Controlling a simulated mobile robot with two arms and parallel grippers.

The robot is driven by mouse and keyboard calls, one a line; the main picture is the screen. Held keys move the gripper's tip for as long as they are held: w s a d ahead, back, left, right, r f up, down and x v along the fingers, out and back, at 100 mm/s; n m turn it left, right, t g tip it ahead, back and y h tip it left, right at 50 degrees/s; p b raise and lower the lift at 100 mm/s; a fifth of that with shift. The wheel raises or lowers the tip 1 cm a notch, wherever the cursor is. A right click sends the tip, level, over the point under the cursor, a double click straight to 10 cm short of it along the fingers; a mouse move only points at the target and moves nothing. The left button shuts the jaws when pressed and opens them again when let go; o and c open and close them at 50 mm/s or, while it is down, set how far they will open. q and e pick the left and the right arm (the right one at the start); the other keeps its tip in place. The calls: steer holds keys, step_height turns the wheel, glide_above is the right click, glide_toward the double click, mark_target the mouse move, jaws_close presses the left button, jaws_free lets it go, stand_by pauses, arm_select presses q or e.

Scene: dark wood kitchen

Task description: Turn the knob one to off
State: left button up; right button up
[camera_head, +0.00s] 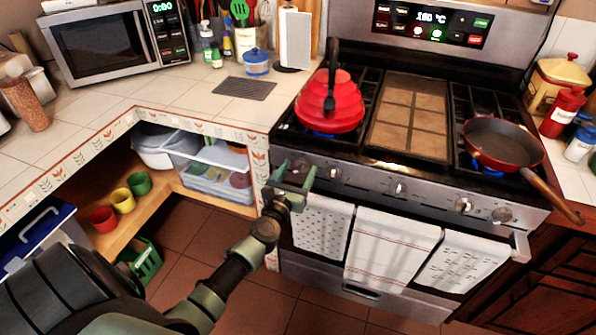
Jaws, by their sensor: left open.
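The stove's steel front panel (365,184) carries a row of round knobs. One knob (333,173) is just right of my left gripper, followed by a second knob (398,188), a third knob (463,205) and a far-right knob (502,214). My left gripper (297,171) is open at the left end of this panel, its fingers pointing toward the stove. My right gripper is not in view.
Blue flame shows under the red pot (331,108) and the red-rimmed pan (489,138), whose wooden handle (552,195) overhangs the stove's front. Towels (393,245) hang on the oven rail below the knobs. The tiled counter (205,92) lies left of the stove.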

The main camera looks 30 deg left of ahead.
arm_select(q)
jaws_close()
steer(key=c, duration=1.4)
jaws_free()
